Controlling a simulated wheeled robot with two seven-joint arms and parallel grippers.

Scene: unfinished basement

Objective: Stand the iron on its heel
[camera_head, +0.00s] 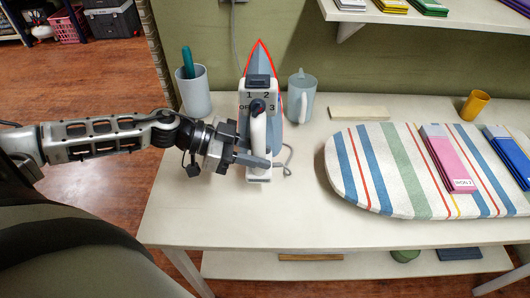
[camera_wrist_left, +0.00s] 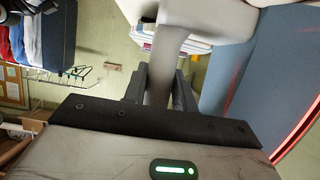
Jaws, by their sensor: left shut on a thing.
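The iron (camera_head: 262,92) is near the left end of the table, with its tip pointing up and its heel down. Its blue-grey soleplate has a glowing red edge and faces away from me; a dial marked OFF, 1, 2, 3 faces me. The heel is at the tabletop, but I cannot tell if it rests fully on it. My left gripper (camera_head: 250,159) comes in from the left and is shut on the iron's handle (camera_head: 259,132). In the left wrist view the handle (camera_wrist_left: 165,62) passes between the fingers. My right gripper is not in view.
A cup with a green item (camera_head: 196,94) and a grey-blue jug (camera_head: 301,98) stand close behind the iron. A cord (camera_head: 287,158) lies beside it. A striped ironing board (camera_head: 400,170) with folded cloths fills the right. A pale block (camera_head: 359,113) and yellow cup (camera_head: 475,105) stand behind.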

